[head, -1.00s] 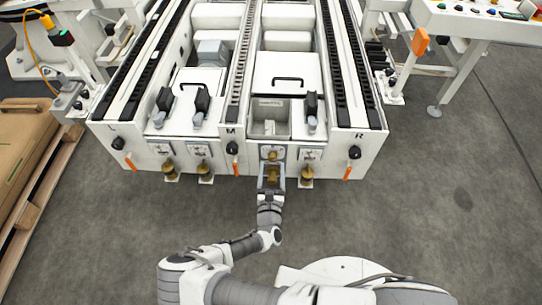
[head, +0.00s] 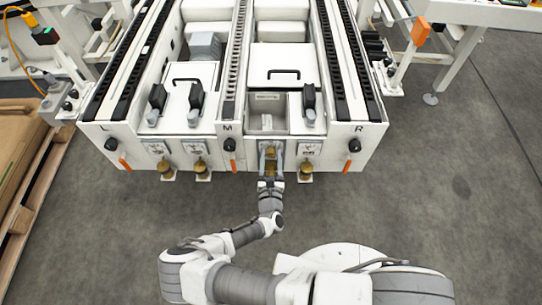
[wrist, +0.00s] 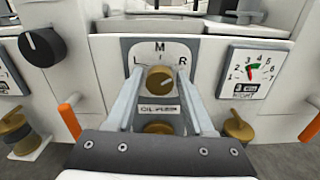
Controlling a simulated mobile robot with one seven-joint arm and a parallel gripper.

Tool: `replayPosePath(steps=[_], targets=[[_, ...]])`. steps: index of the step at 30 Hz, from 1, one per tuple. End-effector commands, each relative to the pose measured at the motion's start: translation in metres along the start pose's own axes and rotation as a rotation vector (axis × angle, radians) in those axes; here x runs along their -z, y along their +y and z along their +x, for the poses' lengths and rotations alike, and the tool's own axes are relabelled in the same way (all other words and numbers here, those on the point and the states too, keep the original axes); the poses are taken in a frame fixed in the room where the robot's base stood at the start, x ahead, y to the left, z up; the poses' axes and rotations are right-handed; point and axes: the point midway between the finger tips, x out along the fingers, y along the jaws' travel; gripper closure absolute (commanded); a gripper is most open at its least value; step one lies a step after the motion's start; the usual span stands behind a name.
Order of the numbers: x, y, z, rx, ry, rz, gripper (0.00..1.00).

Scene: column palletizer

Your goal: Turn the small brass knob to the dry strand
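The small brass knob (wrist: 160,79) sits on a dial plate (wrist: 134,48) marked L, M and R in the wrist view. Its pointing direction is hard to tell. My gripper (wrist: 162,84) has its two fingers on either side of the knob, apart from each other, with slim gaps to the knob. In the head view my gripper (head: 271,150) is at the front panel and mostly covers the dial plate. A gauge labelled RIGHT (wrist: 250,73) with coloured marks is right of the plate; its needle is too small to read surely. Another gauge (wrist: 8,80) is cut off at the left.
A larger brass piece (wrist: 158,128) lies under the plate, between my fingers. More brass fittings stand at the right (wrist: 238,128) and left (wrist: 18,128). A black knob (wrist: 41,47) and orange levers (wrist: 69,121) flank the panel. Grey floor (head: 400,220) is clear.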

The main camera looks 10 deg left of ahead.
Motion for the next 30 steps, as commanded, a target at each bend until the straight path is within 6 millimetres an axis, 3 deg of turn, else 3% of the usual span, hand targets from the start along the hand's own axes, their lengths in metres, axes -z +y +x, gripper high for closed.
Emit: replayPosePath(steps=[1,8,20,30], targets=[[0.0,0.0,0.0,0.0,0.0,0.0,0.57],[0.0001,0.0,0.0,0.0,0.0,0.0,0.99],[-0.0007,-0.0002,0.0,0.001,0.001,-0.042,1.0],[-0.0013,0.0002,0.0003,0.001,0.002,-0.27,1.0]])
